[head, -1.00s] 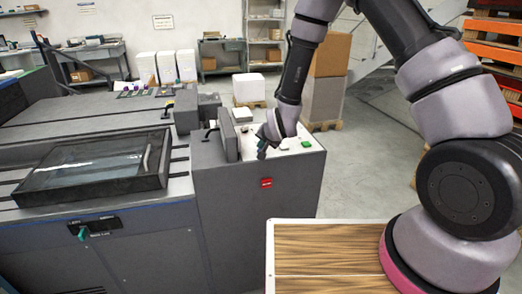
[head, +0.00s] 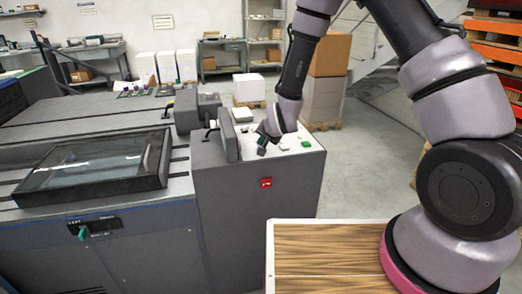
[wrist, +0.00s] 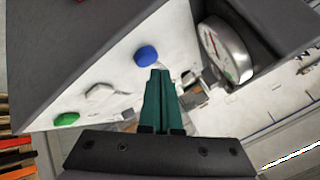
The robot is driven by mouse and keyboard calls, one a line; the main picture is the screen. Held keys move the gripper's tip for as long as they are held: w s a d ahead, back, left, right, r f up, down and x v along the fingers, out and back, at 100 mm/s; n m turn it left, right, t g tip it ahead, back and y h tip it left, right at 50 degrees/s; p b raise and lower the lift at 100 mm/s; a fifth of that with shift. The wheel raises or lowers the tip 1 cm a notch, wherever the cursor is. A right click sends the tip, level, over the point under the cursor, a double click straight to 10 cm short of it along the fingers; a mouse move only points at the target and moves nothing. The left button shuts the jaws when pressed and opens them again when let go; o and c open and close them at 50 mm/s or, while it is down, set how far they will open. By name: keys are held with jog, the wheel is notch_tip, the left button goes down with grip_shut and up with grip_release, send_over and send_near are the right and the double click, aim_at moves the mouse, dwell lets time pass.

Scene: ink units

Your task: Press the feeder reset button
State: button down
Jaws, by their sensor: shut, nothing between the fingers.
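The control panel (head: 275,135) is a pale sloped top on the grey machine cabinet. In the wrist view it carries a blue button (wrist: 146,54), a whitish button (wrist: 99,90) and a green button (wrist: 66,119) in a slanted row. No readable label shows which one is the feeder reset. The green button also shows in the head view (head: 306,143). My gripper (wrist: 160,73) has its green fingers together and empty, with the tips just beside the blue button in the picture. I cannot tell whether they touch it. In the head view my gripper (head: 262,150) is low over the panel.
A round dial gauge (wrist: 226,50) stands close to the right of my fingers, by a dark upright housing (wrist: 270,30). A red switch or label (head: 266,183) is on the cabinet front. A glass-topped tray (head: 95,163) lies at left.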

jog(key=shift+r, duration=2.5)
